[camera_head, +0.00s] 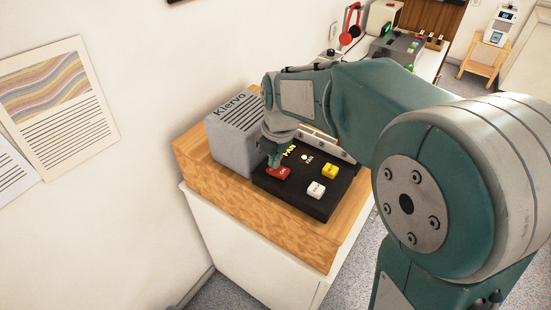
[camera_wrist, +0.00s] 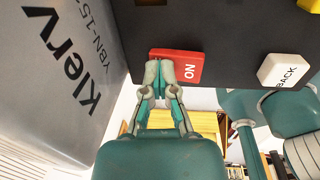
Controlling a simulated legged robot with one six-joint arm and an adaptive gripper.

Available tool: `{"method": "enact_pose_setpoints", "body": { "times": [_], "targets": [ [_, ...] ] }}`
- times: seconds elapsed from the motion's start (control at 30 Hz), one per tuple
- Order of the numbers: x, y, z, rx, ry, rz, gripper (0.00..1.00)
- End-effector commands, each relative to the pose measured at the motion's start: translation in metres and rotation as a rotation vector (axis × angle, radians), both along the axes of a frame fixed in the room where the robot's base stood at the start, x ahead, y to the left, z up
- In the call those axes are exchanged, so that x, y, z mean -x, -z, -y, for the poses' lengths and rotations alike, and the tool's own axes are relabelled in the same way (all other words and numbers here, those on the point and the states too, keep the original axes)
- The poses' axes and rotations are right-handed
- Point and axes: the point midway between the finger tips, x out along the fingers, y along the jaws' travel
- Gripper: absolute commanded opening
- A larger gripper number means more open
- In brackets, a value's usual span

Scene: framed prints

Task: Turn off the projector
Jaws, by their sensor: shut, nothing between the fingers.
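The projector is a grey box (camera_head: 236,137) marked "Klervo" on a wooden-topped cabinet; its side also shows in the wrist view (camera_wrist: 50,70). A black panel (camera_head: 318,203) beside it carries a red button (camera_head: 284,174), a white button (camera_head: 316,189) and a yellow button (camera_head: 330,171). In the wrist view the red button (camera_wrist: 190,66) reads "ON" and the white button (camera_wrist: 284,71) reads "BACK". My gripper (camera_head: 274,162) is shut and empty. Its fingertips (camera_wrist: 164,72) overlap the red button's left part in the wrist view. I cannot tell whether they press it.
The wooden top (camera_head: 220,188) has a bare front strip. Red headphones (camera_head: 350,24) and a grey device with coloured buttons (camera_head: 395,48) stand farther back. A wooden stool (camera_head: 484,57) is at the far right. Prints hang on the left wall.

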Motion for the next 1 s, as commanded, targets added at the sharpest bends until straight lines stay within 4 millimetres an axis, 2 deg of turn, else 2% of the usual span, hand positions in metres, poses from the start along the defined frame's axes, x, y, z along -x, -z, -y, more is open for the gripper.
{"method": "enact_pose_setpoints", "body": {
  "times": [0.6,0.87,1.0],
  "targets": [
    [0.011,-0.003,0.013,0.000,0.001,-0.004,0.00],
    [0.010,-0.004,0.013,0.000,0.000,-0.003,0.00],
    [0.011,-0.013,0.008,-0.001,0.000,-0.001,0.00]
  ]
}}
